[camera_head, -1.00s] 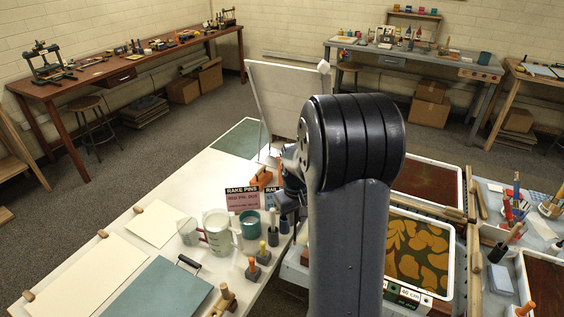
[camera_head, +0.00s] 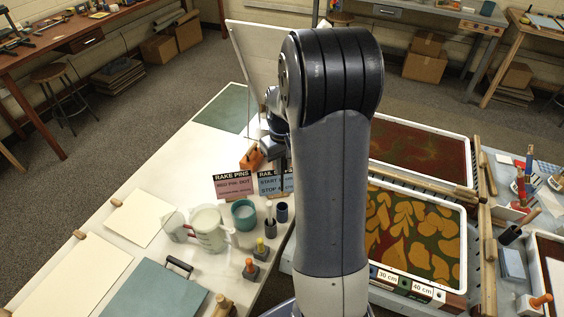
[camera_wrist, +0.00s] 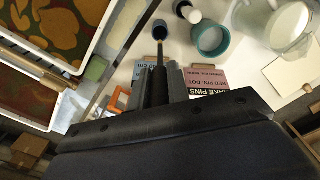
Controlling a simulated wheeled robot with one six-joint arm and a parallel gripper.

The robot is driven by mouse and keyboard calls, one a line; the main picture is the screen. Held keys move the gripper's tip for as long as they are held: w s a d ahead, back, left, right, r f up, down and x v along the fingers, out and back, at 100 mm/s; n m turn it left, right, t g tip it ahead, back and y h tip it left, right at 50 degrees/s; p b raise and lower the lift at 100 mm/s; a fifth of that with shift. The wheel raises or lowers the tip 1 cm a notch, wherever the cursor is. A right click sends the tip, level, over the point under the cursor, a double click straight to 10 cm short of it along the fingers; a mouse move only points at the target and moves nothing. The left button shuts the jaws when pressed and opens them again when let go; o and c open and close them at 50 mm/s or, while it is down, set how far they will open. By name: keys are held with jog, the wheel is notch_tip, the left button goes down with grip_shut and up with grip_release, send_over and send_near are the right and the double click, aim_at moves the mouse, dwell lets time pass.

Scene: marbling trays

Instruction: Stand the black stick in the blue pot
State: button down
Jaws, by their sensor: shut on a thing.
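My gripper (camera_wrist: 161,75) is shut on the black stick (camera_wrist: 160,55) in the wrist view. The stick points away from the gripper toward the dark blue pot (camera_wrist: 160,29). Its far end overlaps the pot's near edge in that view; I cannot tell whether it is inside, above or in front of the pot. In the head view the blue pot (camera_head: 282,213) stands on the white table, right of a teal cup (camera_head: 244,215).
Two sign cards (camera_head: 234,187) stand just behind the cups. A measuring jug (camera_head: 209,230) is left of the teal cup. An orange object (camera_head: 252,158) and a white tilted board (camera_head: 258,70) are farther back.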

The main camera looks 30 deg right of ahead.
jog(key=shift+f, duration=0.15)
jog(key=shift+f+b, duration=4.4)
jog(key=shift+f, duration=1.35)
jog(key=c, duration=0.8)
grip_release()
notch_tip(320, 180, up, 11)
jog(key=shift+f, duration=0.1)
jog(key=shift+s+f, duration=0.1)
